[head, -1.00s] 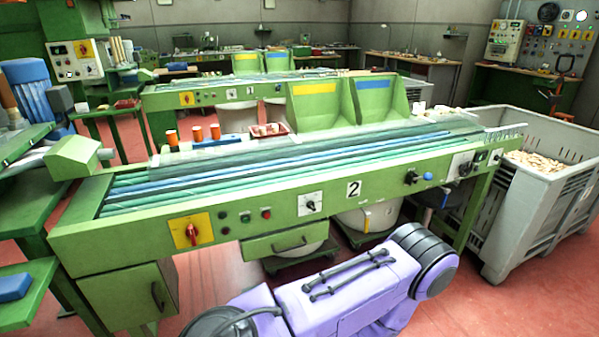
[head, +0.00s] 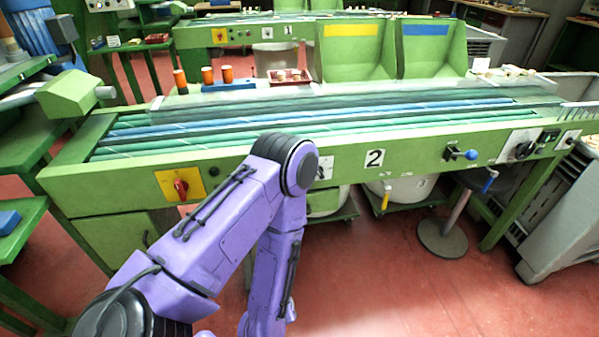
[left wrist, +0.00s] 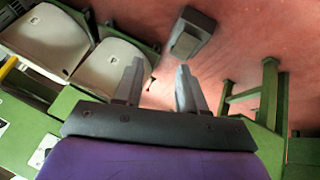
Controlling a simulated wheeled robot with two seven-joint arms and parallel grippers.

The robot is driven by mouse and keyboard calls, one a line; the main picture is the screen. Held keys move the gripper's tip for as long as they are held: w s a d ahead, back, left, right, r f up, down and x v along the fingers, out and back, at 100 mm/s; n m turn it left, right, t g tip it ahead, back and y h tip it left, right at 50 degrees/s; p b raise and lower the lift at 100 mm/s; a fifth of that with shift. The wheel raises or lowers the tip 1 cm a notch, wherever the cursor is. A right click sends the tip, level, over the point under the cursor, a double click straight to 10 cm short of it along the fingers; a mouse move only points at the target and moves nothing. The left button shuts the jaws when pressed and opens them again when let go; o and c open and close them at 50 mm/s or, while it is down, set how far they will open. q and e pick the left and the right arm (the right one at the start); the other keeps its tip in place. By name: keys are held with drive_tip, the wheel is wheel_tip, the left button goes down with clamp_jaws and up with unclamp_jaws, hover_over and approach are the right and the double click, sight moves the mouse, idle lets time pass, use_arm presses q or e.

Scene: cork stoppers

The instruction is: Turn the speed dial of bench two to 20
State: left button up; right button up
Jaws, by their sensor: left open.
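Bench two (head: 130,170) is the long green conveyor bench with a number 2 plate (head: 374,158) on its front. Left of that plate is a white dial plate (head: 325,167), partly hidden by my left arm; its setting cannot be read. Another black dial on a white plate (head: 523,149) is at the bench's right end; its marks are too small to read. My left gripper (left wrist: 157,88) is open and empty in the left wrist view, above the red floor and apart from any dial. It does not show in the head view. My right gripper is not in view.
The floor in front is open.

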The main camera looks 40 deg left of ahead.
use_arm(q)
drive_tip(key=w+d+r+n+t+y+b, duration=0.1)
drive_tip(key=w+d+r+n+t+b, duration=0.2)
drive_tip(key=w+n, duration=0.55)
drive_tip(key=w+r+n+t+y+b, duration=0.15)
drive_tip(key=w+n+t+b, duration=0.25)
drive_tip(key=w+n+b, duration=0.4)
drive_tip(key=w+a+r+n+y+b, duration=0.25)
drive_tip(key=r+n, duration=0.25)
drive_tip(key=n, duration=0.3)
drive_tip(key=w+a+r+n+g+y+b, duration=0.1)
drive_tip(key=r+n+y, duration=0.2)
drive_tip(key=r+n, duration=0.3)
drive_tip(key=w+a+r+n+y+b, duration=0.1)
drive_tip(key=w+r+n+y, duration=0.15)
drive_tip(key=r+n, duration=0.45)
drive_tip(key=w+a+f+n, duration=0.1)
drive_tip(key=w+a+n, duration=0.1)
drive_tip(key=w+a, duration=0.4)
drive_tip(key=shift+w+a+f, duration=0.15)
drive_tip(key=shift+a+f, duration=0.2)
drive_tip(key=shift+a, duration=0.6)
drive_tip(key=shift+d+n, duration=0.15)
drive_tip(key=shift+n, duration=0.1)
clamp_jaws()
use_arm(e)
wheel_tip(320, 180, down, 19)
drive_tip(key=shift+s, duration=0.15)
